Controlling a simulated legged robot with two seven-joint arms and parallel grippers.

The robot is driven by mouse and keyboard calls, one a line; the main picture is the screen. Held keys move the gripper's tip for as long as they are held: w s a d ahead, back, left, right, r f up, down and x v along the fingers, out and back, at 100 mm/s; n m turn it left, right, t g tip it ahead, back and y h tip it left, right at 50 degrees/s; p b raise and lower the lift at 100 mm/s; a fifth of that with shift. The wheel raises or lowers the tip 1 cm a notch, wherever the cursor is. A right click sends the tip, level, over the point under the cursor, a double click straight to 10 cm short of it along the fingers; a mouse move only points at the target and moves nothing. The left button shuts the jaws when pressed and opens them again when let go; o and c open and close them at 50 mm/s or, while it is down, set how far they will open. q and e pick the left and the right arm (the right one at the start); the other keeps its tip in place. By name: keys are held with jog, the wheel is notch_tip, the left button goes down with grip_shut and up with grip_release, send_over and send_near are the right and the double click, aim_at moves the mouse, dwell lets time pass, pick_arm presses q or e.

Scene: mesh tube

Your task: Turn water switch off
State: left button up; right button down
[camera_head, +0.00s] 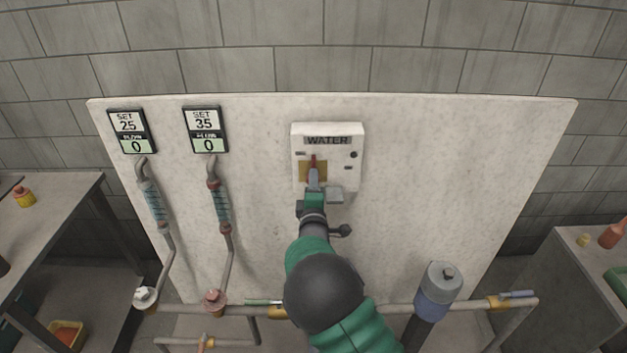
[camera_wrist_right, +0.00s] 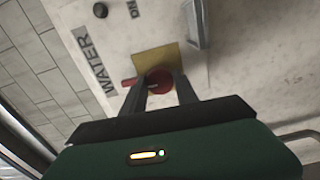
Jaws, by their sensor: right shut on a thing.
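The water switch box (camera_head: 328,136) is a white box with a "WATER" label, mounted on the pale panel (camera_head: 400,200). Its red switch (camera_head: 313,161) sits on a yellow plate (camera_head: 303,170). My right gripper (camera_head: 314,174) reaches up to the box and covers the lower part of the switch. In the right wrist view, the gripper (camera_wrist_right: 160,88) is shut on the red switch (camera_wrist_right: 160,78), with a dark finger on either side of it. The yellow plate (camera_wrist_right: 155,58) shows beside it. My left gripper is out of view.
Two meters (camera_head: 131,131) (camera_head: 205,129) read 0, with set values 25 and 35. Pipes with valves (camera_head: 214,300) run below them. A grey-blue cylinder (camera_head: 439,285) stands at the lower right. Tables (camera_head: 60,210) (camera_head: 580,260) flank the panel. The panel's right side is bare.

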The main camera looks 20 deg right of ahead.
jog(key=shift+a+f+n, duration=0.15)
jog(key=shift+f+n, duration=0.15)
jog(key=c, duration=1.1)
grip_release()
jog(key=shift+o, duration=0.8)
jog(key=shift+r, duration=0.1)
